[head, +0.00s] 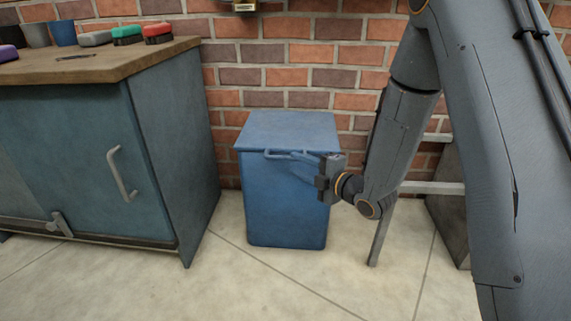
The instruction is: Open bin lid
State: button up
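A blue bin (278,205) stands on the floor against the brick wall. Its flat blue lid (288,129) lies level on top and looks shut. A thin bar handle (277,155) runs along the lid's front edge. My gripper (298,163) comes in from the right, in front of the bin's upper front. Its fingers point left towards the handle, with a gap showing between them. The fingertips are close to the right part of the handle. I cannot tell whether they touch it.
A blue-green cabinet (168,140) with a wooden top (130,62) stands left of the bin. Erasers, such as a red one (158,33), and cups line its back. A grey frame (420,187) stands right of the bin. Floor in front is clear.

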aim_at(287, 160)
jog(key=b+x, duration=0.2)
jog(key=x, duration=0.4)
jog(key=shift+w+a+f, duration=0.1)
jog(key=shift+w+a, duration=0.15)
jog(key=shift+c, duration=0.5)
grip_shut()
